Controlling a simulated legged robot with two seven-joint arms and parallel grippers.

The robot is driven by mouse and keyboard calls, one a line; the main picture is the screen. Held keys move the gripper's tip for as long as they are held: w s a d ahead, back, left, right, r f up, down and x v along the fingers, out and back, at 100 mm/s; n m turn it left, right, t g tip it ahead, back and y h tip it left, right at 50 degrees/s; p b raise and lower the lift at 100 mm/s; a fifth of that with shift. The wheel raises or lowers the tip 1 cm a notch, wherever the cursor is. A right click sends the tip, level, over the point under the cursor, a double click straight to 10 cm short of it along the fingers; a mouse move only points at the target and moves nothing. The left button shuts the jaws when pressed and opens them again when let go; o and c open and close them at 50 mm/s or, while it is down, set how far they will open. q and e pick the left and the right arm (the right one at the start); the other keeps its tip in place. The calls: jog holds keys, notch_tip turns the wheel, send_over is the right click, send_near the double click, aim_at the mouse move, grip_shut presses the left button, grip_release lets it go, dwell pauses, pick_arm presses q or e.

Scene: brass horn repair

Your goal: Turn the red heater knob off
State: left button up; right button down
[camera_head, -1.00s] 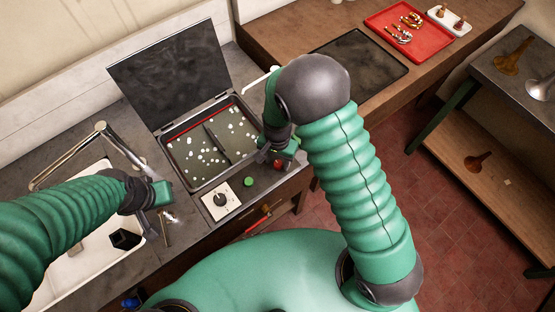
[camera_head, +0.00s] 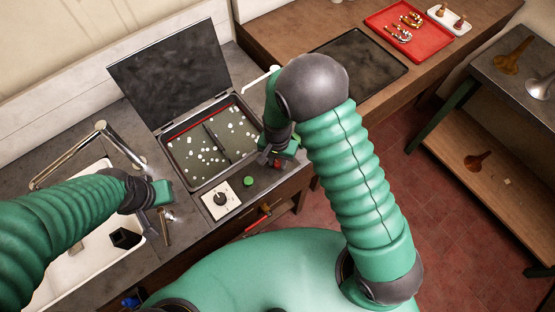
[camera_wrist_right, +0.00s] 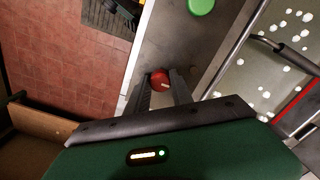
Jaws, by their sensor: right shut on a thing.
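The red heater knob (camera_wrist_right: 160,80) sits on the grey counter beside the tank, between the fingertips of my right gripper (camera_wrist_right: 161,84). The right gripper is shut on the knob. A pale mark shows on the knob's top in the wrist view. In the head view my right gripper (camera_head: 274,160) mostly hides the knob. My left gripper (camera_head: 163,193) is over the counter near the sink; its fingers are too small and dark to tell whether they are open.
A green button (camera_head: 250,181) and a white dial plate (camera_head: 220,199) are left of the red knob. The tank (camera_head: 165,150) holds liquid with white bubbles or flecks, its lid (camera_head: 170,72) open. A sink (camera_head: 85,265) and faucet (camera_head: 70,158) are at left.

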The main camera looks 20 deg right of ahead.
aim_at(277, 162)
jog(key=c, duration=1.1)
grip_release()
jog(key=shift+r, duration=0.1)
notch_tip(277, 162, up, 17)
jog(key=shift+w+f+b, duration=0.15)
jog(key=shift+f+b, duration=0.05)
jog(key=shift+b, duration=0.45)
